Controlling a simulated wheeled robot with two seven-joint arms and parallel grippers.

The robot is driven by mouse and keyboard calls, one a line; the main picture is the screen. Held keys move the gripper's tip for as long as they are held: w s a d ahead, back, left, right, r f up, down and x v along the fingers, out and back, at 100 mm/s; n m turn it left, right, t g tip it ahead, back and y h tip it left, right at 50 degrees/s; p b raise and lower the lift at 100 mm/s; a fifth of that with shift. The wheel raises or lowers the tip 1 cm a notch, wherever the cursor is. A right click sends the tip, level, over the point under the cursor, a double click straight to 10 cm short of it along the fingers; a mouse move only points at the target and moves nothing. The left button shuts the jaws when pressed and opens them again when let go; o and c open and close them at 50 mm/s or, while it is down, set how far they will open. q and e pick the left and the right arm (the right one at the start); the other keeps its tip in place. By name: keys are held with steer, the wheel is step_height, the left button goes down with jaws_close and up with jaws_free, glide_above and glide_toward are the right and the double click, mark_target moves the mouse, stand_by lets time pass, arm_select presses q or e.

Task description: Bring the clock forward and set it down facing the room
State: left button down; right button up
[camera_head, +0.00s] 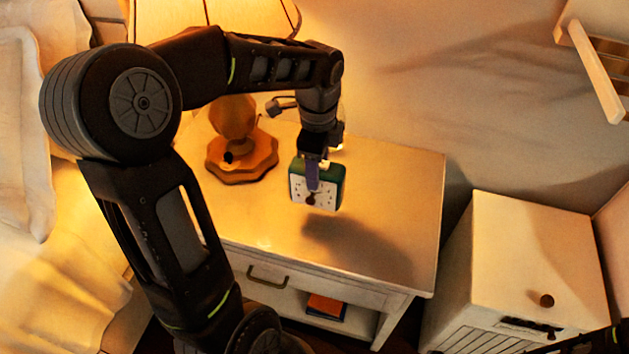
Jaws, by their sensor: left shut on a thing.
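The clock (327,199) is a small green box with a white dial. It hangs in the air above the nightstand (410,200), its dial turned toward the front of the nightstand. My left gripper (313,175) reaches down from above and is shut on the clock, with one finger across the upper part of the dial. A dark shadow lies on the nightstand top below and to the right of the clock. My right gripper is not clearly in view; only a dark part shows at the bottom right corner.
A lamp with a wooden base (242,160) stands on the nightstand, left of the clock. The right half of the nightstand top is clear. A white cabinet (530,255) stands to the right. An orange book (326,306) lies on the shelf below. Bedding (50,270) is at left.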

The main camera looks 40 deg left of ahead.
arm_select(q)
steer(key=shift+f, duration=2.5)
steer(key=shift+f, duration=0.2)
steer(key=c, duration=0.6)
jaws_free()
steer(key=shift+r, duration=0.1)
step_height(320, 180, up, 12)
steer(key=shift+r, duration=0.15)
